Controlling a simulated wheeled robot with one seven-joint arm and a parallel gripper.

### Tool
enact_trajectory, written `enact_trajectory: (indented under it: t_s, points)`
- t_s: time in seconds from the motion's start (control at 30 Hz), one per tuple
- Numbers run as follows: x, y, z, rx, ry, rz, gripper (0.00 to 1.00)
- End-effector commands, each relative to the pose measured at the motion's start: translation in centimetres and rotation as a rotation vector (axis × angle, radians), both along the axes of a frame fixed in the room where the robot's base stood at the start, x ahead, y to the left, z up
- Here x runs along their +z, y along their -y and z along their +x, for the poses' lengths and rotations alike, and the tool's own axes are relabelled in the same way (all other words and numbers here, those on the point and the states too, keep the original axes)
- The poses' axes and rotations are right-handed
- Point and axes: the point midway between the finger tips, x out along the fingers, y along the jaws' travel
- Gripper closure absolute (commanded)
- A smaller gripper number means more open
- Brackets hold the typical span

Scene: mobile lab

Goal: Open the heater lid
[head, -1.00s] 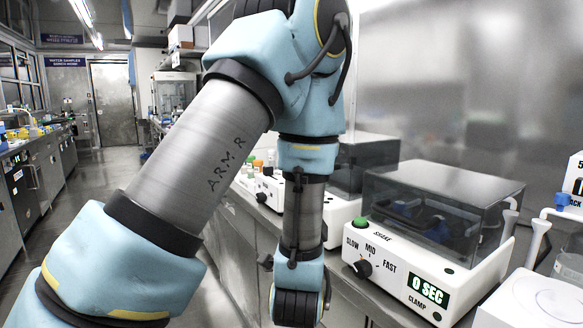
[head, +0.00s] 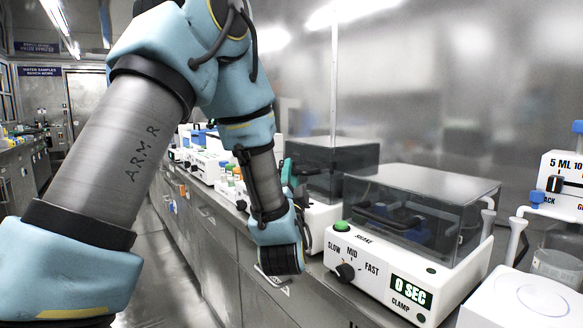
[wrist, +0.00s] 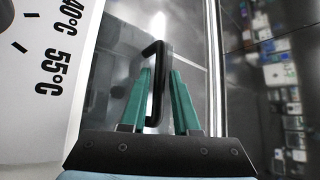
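The heater (head: 322,214) stands on the bench behind my arm in the head view, with a smoky see-through lid (head: 345,160). In the wrist view its white panel (wrist: 40,90) reads 40°C and 55°C. A black lid handle (wrist: 158,85) lies between the teal fingers of my gripper (wrist: 163,75), in front of the clear lid (wrist: 110,55). The fingers are close on both sides of the handle; whether both touch it cannot be told. In the head view only part of my gripper (head: 288,172) shows beside the heater. The lid looks closed.
A shaker (head: 375,270) with a smoky lid and a 0 SEC display stands right of the heater. A white device (head: 515,300) is at the front right. More equipment (head: 205,163) lines the bench to the left. The aisle floor (head: 150,270) is clear.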

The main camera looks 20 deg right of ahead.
Motion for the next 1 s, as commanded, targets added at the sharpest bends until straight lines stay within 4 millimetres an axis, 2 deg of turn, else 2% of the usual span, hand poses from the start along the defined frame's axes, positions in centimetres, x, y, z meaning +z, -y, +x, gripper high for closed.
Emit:
enact_trajectory:
  t_s: [0.17,0.47,0.73,1.0]
  points:
    - [0.51,0.57,1.05,0.0,-0.001,0.001,0.71]
    - [0.51,0.65,1.18,0.0,-0.001,0.001,0.71]
    - [0.51,0.66,1.17,0.0,-0.001,0.001,1.0]
    - [0.5,0.66,1.15,-0.002,-0.001,0.001,1.0]
